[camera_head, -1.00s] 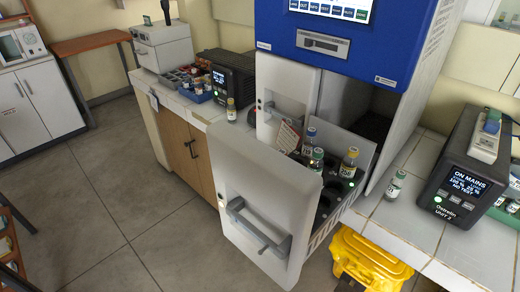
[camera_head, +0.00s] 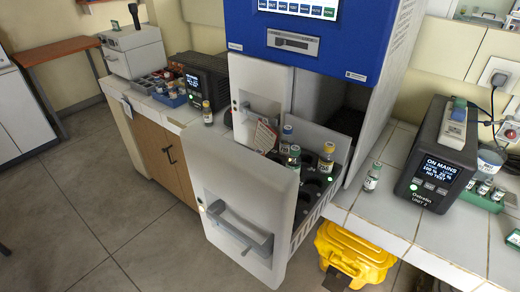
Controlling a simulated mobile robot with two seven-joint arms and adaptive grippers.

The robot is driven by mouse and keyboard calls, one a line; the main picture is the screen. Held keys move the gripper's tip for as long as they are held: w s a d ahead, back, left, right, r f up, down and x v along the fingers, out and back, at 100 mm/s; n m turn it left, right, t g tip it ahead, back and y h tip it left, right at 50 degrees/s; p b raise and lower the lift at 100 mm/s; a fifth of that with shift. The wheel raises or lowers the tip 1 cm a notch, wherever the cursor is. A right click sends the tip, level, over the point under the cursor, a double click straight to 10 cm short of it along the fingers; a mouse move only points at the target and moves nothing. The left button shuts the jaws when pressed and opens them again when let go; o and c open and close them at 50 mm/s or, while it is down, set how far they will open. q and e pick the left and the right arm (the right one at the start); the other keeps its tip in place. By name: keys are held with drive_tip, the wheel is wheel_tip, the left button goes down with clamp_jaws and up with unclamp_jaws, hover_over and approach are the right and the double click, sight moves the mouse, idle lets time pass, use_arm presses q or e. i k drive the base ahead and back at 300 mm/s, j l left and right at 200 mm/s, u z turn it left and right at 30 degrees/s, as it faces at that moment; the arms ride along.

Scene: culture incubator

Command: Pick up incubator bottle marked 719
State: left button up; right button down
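The incubator's drawer (camera_head: 245,180) is pulled open. Three bottles stand upright in its rack: a blue-capped bottle (camera_head: 286,142), a green-capped bottle (camera_head: 292,163) and a yellow-capped bottle (camera_head: 326,163). Other rack holes are empty. A second green-capped bottle (camera_head: 371,179) stands on the counter right of the drawer. A second yellow-capped bottle (camera_head: 207,114) stands on the counter left of the incubator (camera_head: 350,45). The labels carry numbers too small to read surely, so I cannot tell which bottle is 719. Neither of my grippers is in view.
A dark battery-style unit (camera_head: 436,155) stands on the right counter beside a green rack (camera_head: 483,199) of small vials. A yellow bin (camera_head: 352,254) sits below the drawer. A blue tray (camera_head: 172,99) and a dark device (camera_head: 200,78) are at the left. The floor left of the drawer is clear.

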sight(287, 140)
drive_tip(key=i+j+z, duration=0.25)
drive_tip(key=j, duration=0.15)
drive_tip(key=z, duration=1.65)
drive_tip(key=k+j+z, duration=0.4)
drive_tip(key=k+j, duration=0.15)
drive_tip(key=j, duration=0.2)
drive_tip(key=k+j, duration=0.4)
drive_tip(key=i+l, duration=0.1)
drive_tip(key=i, duration=0.35)
